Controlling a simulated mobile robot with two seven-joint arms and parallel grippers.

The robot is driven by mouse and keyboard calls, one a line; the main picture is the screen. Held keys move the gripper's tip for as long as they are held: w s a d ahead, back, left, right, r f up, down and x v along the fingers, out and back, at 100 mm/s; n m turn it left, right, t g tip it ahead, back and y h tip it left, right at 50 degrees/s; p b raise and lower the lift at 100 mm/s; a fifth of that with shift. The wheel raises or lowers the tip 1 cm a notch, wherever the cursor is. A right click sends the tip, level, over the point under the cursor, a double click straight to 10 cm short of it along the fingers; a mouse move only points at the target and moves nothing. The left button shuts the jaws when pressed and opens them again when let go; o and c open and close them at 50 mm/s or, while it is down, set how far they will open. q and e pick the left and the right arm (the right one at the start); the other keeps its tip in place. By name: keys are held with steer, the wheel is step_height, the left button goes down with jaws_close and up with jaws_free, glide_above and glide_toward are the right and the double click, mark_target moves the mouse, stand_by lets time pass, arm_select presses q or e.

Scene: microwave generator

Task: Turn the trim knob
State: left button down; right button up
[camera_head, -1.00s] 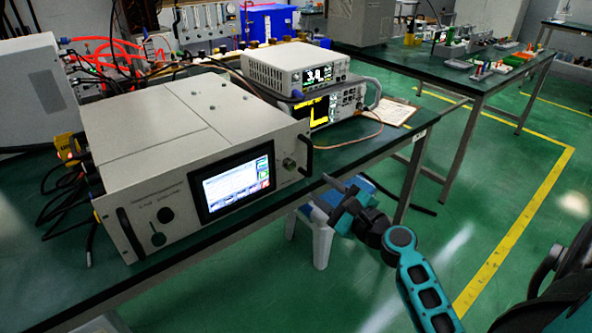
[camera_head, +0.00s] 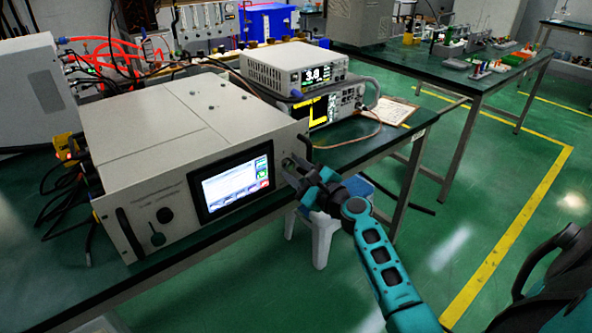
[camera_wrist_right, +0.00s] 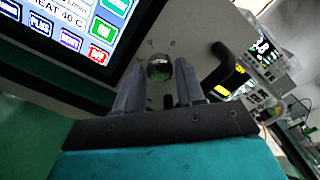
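The microwave generator (camera_head: 185,115) is a large pale box on the dark table, with a lit touchscreen (camera_head: 236,182) on its front. The trim knob, a round shiny knob (camera_wrist_right: 160,68), sits on the front panel to the right of the screen in the wrist view. My right gripper (camera_wrist_right: 160,85) is open, with one finger to each side of the knob as seen in the wrist view. Whether the fingers touch it I cannot tell. In the head view the gripper (camera_head: 292,170) reaches the panel's right end and largely hides the knob. My left gripper is not in view.
A dark handle (camera_wrist_right: 226,66) stands out from the panel just right of the knob. Two stacked instruments (camera_head: 295,68) are behind the generator's right side. A white and blue stool (camera_head: 322,232) stands under my right forearm. Green floor is open to the right.

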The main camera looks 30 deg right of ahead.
jaws_close()
steer(key=shift+n, duration=0.3)
